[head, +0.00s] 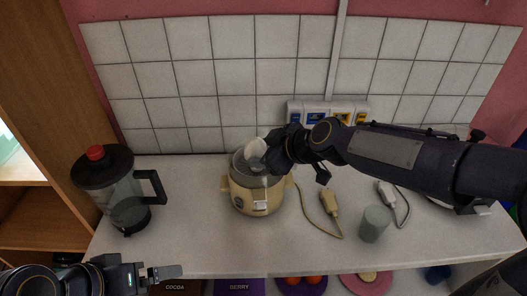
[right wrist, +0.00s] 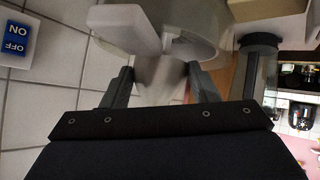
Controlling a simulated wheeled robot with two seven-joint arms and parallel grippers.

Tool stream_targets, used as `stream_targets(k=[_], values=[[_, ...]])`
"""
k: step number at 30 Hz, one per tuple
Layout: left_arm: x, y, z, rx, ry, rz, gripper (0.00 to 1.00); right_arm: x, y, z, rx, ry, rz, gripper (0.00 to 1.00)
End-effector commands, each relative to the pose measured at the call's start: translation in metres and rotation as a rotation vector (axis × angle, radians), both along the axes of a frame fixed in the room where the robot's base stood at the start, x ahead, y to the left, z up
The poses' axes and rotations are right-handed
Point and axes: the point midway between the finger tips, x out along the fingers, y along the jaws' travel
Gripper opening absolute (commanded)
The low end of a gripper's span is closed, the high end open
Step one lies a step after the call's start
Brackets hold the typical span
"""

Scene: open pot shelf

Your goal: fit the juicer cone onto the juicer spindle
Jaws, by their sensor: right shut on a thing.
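The juicer (head: 256,197) stands on the counter in the middle of the head view, with a cream body and a greyish bowl on top. The pale juicer cone (head: 255,149) is over the bowl, at the tips of my right gripper (head: 267,155). In the right wrist view the pale cone (right wrist: 160,82) sits between the two fingers of the right gripper (right wrist: 163,88), which is shut on it. The spindle is hidden, and I cannot tell whether the cone touches it. My left gripper (head: 165,272) is low at the left, away from the juicer; its opening is unclear.
A blender jug (head: 125,190) with a red knob stands at the left. A grey-green cup (head: 374,223) and a cream plug (head: 330,203) with its cord lie right of the juicer. A tiled wall (head: 200,80) closes the back. Free counter lies in front.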

Motion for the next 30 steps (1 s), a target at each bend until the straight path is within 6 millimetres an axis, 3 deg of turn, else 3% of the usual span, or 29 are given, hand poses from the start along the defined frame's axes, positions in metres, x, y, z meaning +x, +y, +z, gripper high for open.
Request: stream_targets(k=[8, 21, 30], values=[[0.000, 0.000, -0.001, 0.000, 0.000, 0.000, 1.00, 0.000, 0.000, -0.001, 0.000, 0.000, 0.000, 0.28], [0.000, 0.000, -0.024, 0.000, 0.000, 0.000, 1.00, 0.000, 0.000, -0.022, 0.000, -0.001, 0.001, 0.28], [0.000, 0.000, -0.024, 0.000, 0.000, 0.000, 1.00, 0.000, 0.000, -0.021, 0.000, -0.001, 0.001, 0.28]])
